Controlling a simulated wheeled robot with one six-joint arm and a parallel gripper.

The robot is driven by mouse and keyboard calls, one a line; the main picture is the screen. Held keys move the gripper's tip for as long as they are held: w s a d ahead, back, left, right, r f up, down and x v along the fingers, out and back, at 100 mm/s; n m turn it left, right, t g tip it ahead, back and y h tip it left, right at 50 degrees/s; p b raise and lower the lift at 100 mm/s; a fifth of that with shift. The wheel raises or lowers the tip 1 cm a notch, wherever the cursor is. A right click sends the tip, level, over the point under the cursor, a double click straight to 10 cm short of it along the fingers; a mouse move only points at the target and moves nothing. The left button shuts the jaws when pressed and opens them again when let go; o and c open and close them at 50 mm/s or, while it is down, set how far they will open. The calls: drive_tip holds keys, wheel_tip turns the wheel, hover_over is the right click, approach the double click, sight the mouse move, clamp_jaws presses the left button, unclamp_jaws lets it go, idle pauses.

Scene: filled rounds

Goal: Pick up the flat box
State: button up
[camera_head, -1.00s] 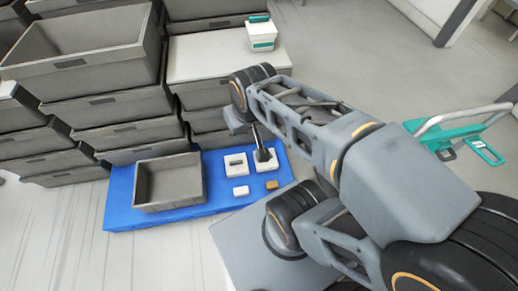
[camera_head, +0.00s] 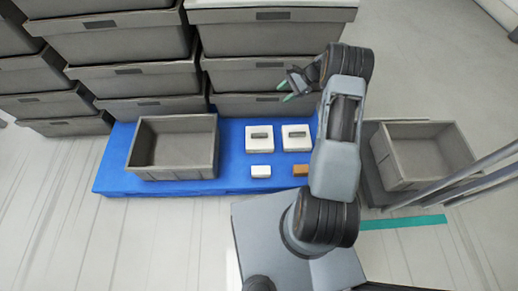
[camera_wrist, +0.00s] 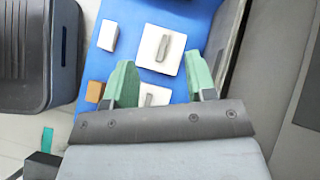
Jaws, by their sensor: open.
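Two flat white square boxes, each with a grey bar on top, sit side by side on the blue platform: a left one (camera_head: 259,145) and a right one (camera_head: 296,145). I cannot tell which one the task means. The wrist view shows one whole white box (camera_wrist: 175,63) beyond the fingers and another (camera_wrist: 151,89) partly hidden behind the gripper. A small white block (camera_head: 261,171) and a small brown block (camera_head: 300,170) lie in front of them. My gripper (camera_head: 286,91) is open and empty, with green fingertips (camera_wrist: 160,75), raised above the platform.
An empty grey crate (camera_head: 147,170) stands on the left of the blue platform (camera_head: 231,174). Stacked grey crates (camera_head: 150,82) rise behind it. Another grey crate (camera_head: 424,155) stands at the right, near metal rails (camera_head: 465,172).

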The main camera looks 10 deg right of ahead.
drive_tip(key=d+f+m+y+b, duration=0.1)
drive_tip(key=f+b, duration=0.1)
drive_tip(key=f, duration=0.6)
drive_tip(key=d+f+m+t+y+b, duration=0.1)
drive_tip(key=f+m+b, duration=0.1)
drive_tip(key=f, duration=0.6)
drive_tip(key=d+f+m+t+y+b, duration=0.1)
drive_tip(key=d+f+m+b, duration=0.1)
drive_tip(key=f, duration=0.6)
drive_tip(key=shift+s+f+y+b, duration=0.2)
drive_tip(key=shift+y+b, duration=0.1)
drive_tip(key=shift+b, duration=0.45)
drive_tip(key=b, duration=0.1)
approach(261, 134)
drive_tip(key=x, duration=0.3)
drive_tip(key=shift+b+x, duration=1.35)
drive_tip(key=shift+x, duration=1.8)
drive_tip(key=shift+s+r, duration=0.1)
drive_tip(key=shift+c, duration=0.3)
clamp_jaws()
